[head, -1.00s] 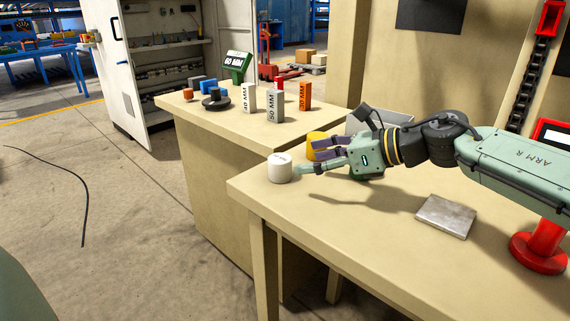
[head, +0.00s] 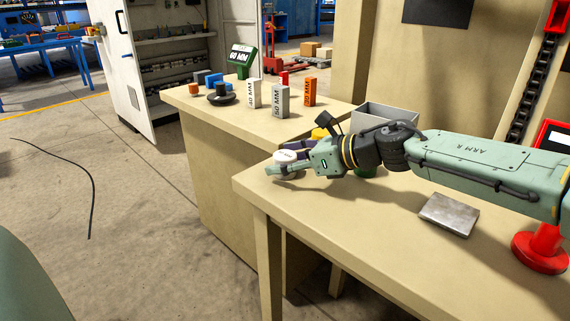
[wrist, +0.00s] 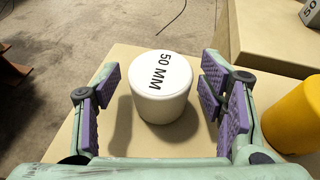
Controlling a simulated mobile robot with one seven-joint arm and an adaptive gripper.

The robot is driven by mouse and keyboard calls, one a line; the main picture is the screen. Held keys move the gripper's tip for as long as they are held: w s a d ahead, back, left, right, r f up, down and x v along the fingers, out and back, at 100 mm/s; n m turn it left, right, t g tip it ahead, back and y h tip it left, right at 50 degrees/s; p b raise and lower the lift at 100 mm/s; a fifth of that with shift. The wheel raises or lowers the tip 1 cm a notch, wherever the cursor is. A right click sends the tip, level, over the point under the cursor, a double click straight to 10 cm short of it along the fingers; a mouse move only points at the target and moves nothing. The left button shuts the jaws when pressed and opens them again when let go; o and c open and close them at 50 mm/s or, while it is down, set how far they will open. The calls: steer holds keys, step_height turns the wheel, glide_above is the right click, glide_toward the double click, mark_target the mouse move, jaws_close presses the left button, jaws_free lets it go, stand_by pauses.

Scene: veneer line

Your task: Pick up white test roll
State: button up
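The white test roll (wrist: 162,88) stands upright on the near table, close to its left corner, with "50 MM" on its top. In the wrist view it is between the two purple-padded fingers of my gripper (wrist: 163,98), with a gap on each side. My gripper is open. In the head view my gripper (head: 290,161) reaches around the roll (head: 287,157) from the right, and a finger hides part of the roll's side.
A yellow roll (wrist: 295,115) stands right of my gripper. A grey bin (head: 387,115) and a metal plate (head: 449,214) are on the near table (head: 330,225). Labelled blocks, including a grey one (head: 282,101), stand on the farther table. A red post (head: 541,250) stands at right.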

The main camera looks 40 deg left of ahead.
steer(key=c, duration=1.4)
steer(key=shift+r, duration=0.15)
